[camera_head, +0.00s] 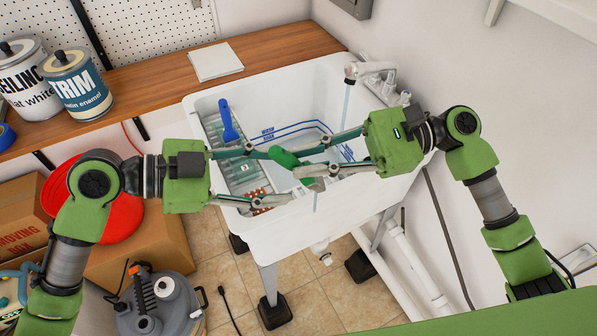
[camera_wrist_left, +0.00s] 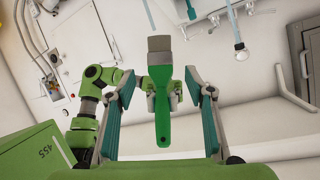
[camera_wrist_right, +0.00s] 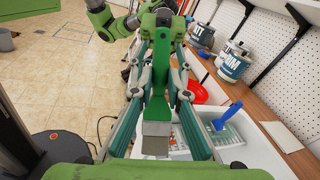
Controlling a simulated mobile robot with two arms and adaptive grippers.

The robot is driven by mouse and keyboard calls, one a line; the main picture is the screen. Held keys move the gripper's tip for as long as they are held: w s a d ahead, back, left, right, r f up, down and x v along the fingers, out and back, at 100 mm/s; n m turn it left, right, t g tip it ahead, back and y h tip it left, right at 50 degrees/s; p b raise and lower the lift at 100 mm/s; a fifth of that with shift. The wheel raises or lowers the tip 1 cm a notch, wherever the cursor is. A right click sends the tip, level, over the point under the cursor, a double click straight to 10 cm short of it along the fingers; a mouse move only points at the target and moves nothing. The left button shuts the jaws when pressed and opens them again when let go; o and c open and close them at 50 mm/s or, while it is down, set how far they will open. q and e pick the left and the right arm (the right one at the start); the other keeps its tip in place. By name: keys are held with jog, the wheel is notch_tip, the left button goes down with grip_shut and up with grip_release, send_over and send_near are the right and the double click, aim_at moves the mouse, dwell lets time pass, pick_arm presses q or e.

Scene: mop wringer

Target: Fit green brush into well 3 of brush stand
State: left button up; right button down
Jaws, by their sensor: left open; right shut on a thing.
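The green brush (camera_head: 284,157) is held above the sink by my right gripper (camera_head: 316,158), which is shut on it. In the left wrist view the brush (camera_wrist_left: 162,112) shows its grey bristle end at the top and its handle between the left fingers. In the right wrist view the brush (camera_wrist_right: 186,112) has its bristle end nearest that camera. My left gripper (camera_head: 280,176) is open, its fingers apart on either side of the handle. The brush stand (camera_head: 243,178) is at the sink's left side, partly hidden by my left fingers. Its well numbers are unreadable.
A blue brush (camera_head: 228,122) stands in the stand's far part. The white sink (camera_head: 330,215) surrounds the work area, with a tap (camera_head: 370,70) and running water at the back right. A wooden counter (camera_head: 150,85) with paint cans (camera_head: 80,88) lies left and behind.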

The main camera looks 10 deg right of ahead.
pick_arm(q)
jog(key=x, duration=0.7)
jog(key=c, duration=1.2)
jog(key=shift+c, duration=0.7)
pick_arm(e)
jog(key=c, duration=1.9)
grip_release()
jog(key=shift+d, duration=0.1)
